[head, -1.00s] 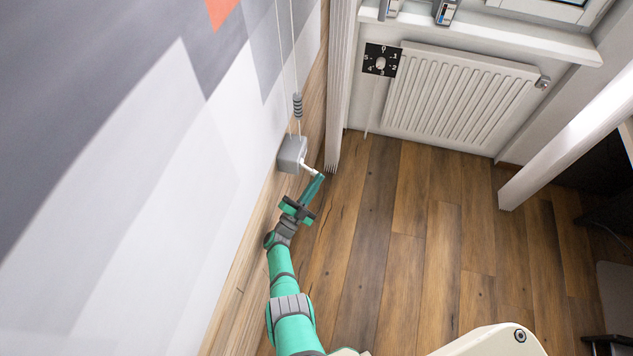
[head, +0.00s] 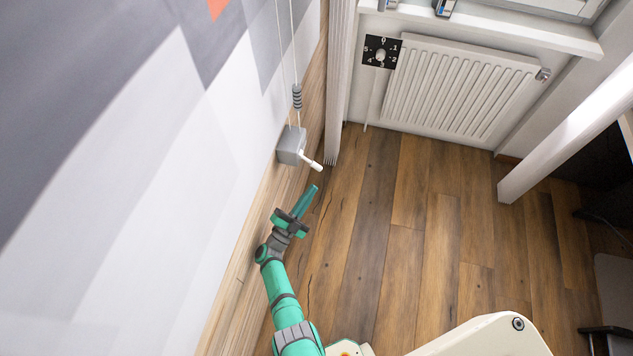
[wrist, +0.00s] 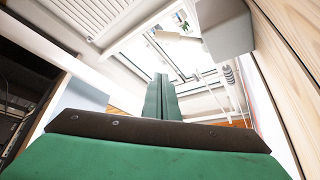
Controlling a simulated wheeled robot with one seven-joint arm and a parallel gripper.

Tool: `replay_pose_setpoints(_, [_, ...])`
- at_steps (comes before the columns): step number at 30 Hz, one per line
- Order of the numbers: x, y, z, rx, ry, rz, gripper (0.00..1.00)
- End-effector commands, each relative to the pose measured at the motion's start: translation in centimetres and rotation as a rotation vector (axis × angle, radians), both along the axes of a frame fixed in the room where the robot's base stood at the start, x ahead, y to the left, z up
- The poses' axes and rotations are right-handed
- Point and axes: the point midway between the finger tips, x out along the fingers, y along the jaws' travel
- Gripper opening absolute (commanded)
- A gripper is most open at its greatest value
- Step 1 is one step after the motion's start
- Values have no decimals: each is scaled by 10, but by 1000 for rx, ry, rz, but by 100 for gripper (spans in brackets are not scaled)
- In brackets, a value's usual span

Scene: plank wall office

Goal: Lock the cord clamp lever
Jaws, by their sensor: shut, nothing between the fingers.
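The cord clamp (head: 291,145) is a grey box on the wall at the lower end of two cords. Its white lever (head: 311,160) sticks out to the right and slants slightly down. In the wrist view the clamp box (wrist: 226,28) is at the upper right, with the pale lever (wrist: 178,37) reaching left from it. My gripper (head: 314,189) is shut and empty. Its green fingertips are just below the lever, with a visible gap between them. The closed fingers also show in the wrist view (wrist: 161,82).
The wall is close on the left of my arm. A white radiator (head: 460,88) and a numbered black dial plate (head: 382,52) are at the back, under a window sill (head: 490,30). A white post (head: 570,140) stands at the right. The wooden floor (head: 420,220) is clear.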

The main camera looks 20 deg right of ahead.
Motion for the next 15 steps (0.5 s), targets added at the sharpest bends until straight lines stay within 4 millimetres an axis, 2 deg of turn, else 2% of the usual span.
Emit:
replay_pose_setpoints(6, [-8, 12, -6, -1, 0, 1, 0])
replay_pose_setpoints(15, [-8, 12, -6, 0, -1, -1, 0])
